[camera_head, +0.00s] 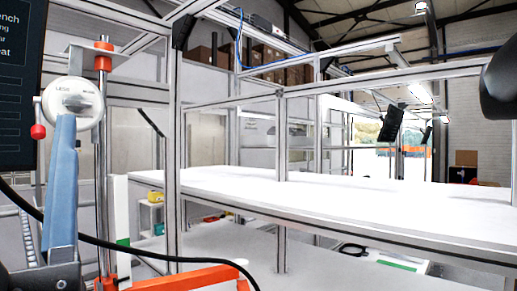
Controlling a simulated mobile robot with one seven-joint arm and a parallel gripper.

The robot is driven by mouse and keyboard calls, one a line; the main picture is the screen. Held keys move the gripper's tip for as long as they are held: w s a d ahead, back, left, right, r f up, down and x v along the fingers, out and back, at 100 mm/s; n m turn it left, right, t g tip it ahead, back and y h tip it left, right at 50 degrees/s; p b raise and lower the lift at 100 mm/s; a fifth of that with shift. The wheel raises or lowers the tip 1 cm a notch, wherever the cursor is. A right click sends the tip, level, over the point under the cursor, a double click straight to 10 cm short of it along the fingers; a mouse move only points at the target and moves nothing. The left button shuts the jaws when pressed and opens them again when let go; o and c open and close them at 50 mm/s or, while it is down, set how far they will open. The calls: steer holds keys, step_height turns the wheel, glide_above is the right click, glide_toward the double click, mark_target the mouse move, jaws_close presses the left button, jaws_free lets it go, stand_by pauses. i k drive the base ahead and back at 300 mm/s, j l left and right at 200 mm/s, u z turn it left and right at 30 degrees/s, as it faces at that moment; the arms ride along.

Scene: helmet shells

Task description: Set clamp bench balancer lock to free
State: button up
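A round white dial (74,103) with a grey centre piece and small lettering is at the left, on the clamp bench beside a vertical steel rod (102,150). It looks like the balancer lock, but the lettering is too small to read surely. A red knob (38,131) sits at the dial's lower left. An orange-red collar (103,56) is on the rod above. My gripper is not in view.
A dark screen (18,85) stands behind the dial at the left edge. A black cable (140,250) crosses the lower left near an orange bar (185,277). A long white table (330,200) in an aluminium frame fills the middle and right. A dark rounded shape (500,80) juts in at right.

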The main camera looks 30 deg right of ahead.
mark_target(38, 131)
steer(key=k+l+u, duration=0.15)
steer(key=k+l, duration=0.25)
steer(key=l, duration=0.15)
steer(key=k+l+u, duration=0.1)
steer(key=k+l, duration=0.35)
steer(key=i+l+u, duration=0.1)
steer(key=i+u, duration=0.15)
steer(key=i, duration=0.9)
